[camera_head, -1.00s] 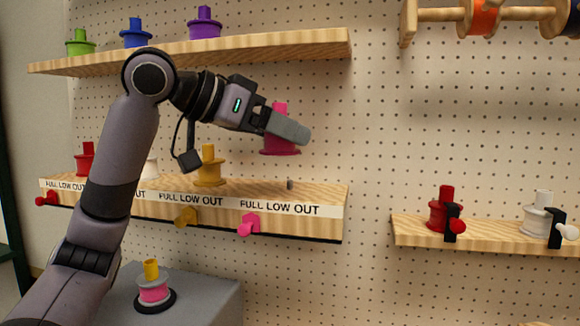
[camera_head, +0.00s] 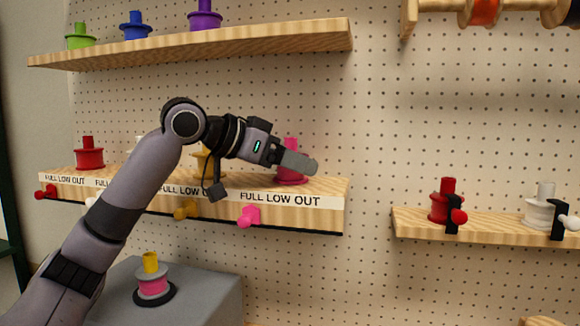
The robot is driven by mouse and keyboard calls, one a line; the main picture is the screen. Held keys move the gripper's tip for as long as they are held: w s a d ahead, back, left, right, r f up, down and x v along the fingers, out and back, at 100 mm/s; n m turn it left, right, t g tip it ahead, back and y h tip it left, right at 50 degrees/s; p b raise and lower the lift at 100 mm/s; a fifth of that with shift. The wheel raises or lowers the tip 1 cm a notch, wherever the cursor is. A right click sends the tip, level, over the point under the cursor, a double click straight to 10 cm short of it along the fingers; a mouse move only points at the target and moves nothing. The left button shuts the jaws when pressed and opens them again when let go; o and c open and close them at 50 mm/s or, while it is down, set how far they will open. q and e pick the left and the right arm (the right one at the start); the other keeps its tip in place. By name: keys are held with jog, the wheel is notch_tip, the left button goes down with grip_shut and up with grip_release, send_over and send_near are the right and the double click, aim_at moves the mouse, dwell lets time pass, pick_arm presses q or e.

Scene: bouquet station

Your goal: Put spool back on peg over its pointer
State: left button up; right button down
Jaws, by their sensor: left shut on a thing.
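My left gripper (camera_head: 300,163) is shut on a pink spool (camera_head: 291,179). The spool is upright, its lower flange at the top of the lower shelf (camera_head: 330,187), near the right end. The bare peg is hidden behind or inside the spool. I cannot tell whether the flange rests fully on the wood. A pink pointer (camera_head: 249,215) sticks out from the shelf front, below and left of the spool, under the left part of the "FULL LOW OUT" label (camera_head: 280,199). My right gripper is not in view.
A yellow spool (camera_head: 207,155), partly behind my arm, and a red spool (camera_head: 88,155) stand on the same shelf. An upper shelf (camera_head: 280,44) overhangs it. A right shelf (camera_head: 490,229) holds red and white spools. A grey block (camera_head: 210,290) below carries a pink-wound spool (camera_head: 153,285).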

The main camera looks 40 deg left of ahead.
pick_arm(q)
jog(key=shift+f, duration=0.15)
jog(key=o, duration=0.9)
jog(key=shift+r, duration=0.2)
jog(key=shift+s+a, duration=0.1)
jog(key=shift+s, duration=0.2)
jog(key=b+v, duration=0.1)
jog(key=v, duration=1)
jog(key=shift+b, duration=0.4)
jog(key=shift+s+a, duration=0.1)
jog(key=shift+s, duration=0.05)
